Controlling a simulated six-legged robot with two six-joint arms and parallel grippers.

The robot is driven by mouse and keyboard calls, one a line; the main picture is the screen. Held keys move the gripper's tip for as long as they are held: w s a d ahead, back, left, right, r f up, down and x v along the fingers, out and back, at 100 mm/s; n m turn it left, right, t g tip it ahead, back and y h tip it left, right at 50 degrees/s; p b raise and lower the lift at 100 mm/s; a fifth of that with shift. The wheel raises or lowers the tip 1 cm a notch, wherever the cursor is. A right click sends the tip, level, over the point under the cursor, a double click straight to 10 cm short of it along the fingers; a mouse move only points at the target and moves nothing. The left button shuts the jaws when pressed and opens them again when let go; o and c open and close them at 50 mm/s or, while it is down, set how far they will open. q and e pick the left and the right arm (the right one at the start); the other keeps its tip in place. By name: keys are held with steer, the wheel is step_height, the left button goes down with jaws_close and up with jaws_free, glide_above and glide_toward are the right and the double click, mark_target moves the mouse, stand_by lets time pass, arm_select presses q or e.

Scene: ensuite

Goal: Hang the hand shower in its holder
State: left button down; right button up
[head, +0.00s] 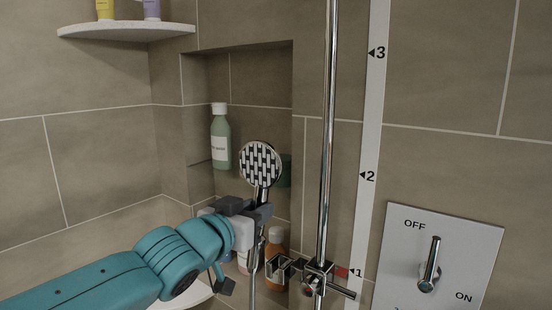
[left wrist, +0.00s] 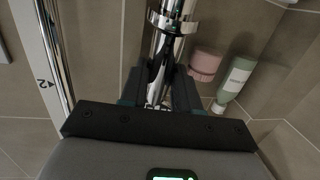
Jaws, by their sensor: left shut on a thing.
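The hand shower (head: 261,162) has a round black-and-white face and stands roughly upright, head up. My left gripper (head: 261,212) is shut on its handle just below the head. In the left wrist view the gripper (left wrist: 160,95) closes around the chrome handle (left wrist: 157,70). The hose (head: 254,275) hangs down below. The holder (head: 280,268) is a chrome fork on a slider (head: 318,275) on the vertical rail (head: 327,130). It is lower than the shower head, to the right of the gripper and apart from it. My right gripper is out of view.
A white scale strip (head: 370,120) runs beside the rail, with a red pointer (head: 341,272) near mark 1. A green bottle (head: 220,140) stands in the wall niche. An orange bottle (head: 275,245) stands behind the holder. A lever plate (head: 440,260) is at right.

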mark_target(276, 165)
arm_select(q)
steer(key=d+r+h, duration=0.1)
steer(key=r, duration=0.2)
steer(key=s+d+r+t+h+p, duration=0.1)
steer(key=r, duration=0.2)
steer(key=d+r+m+h, duration=0.1)
steer(key=r, duration=0.2)
steer(key=shift+s+d+r+t+p, duration=0.15)
steer(key=shift+s+d+t+p, duration=0.15)
steer(key=shift+s, duration=0.1)
steer(key=shift+s+d+r+h, duration=0.15)
steer(key=shift+d+r+h, duration=0.05)
steer(key=shift+r+h, duration=0.2)
steer(key=shift+f, duration=0.1)
steer(key=shift+f+b, duration=0.1)
steer(key=shift+b, duration=0.2)
step_height(276, 165, down, 13)
steer(key=b, duration=1.2)
steer(key=shift+f, duration=0.15)
steer(key=shift+a, duration=0.1)
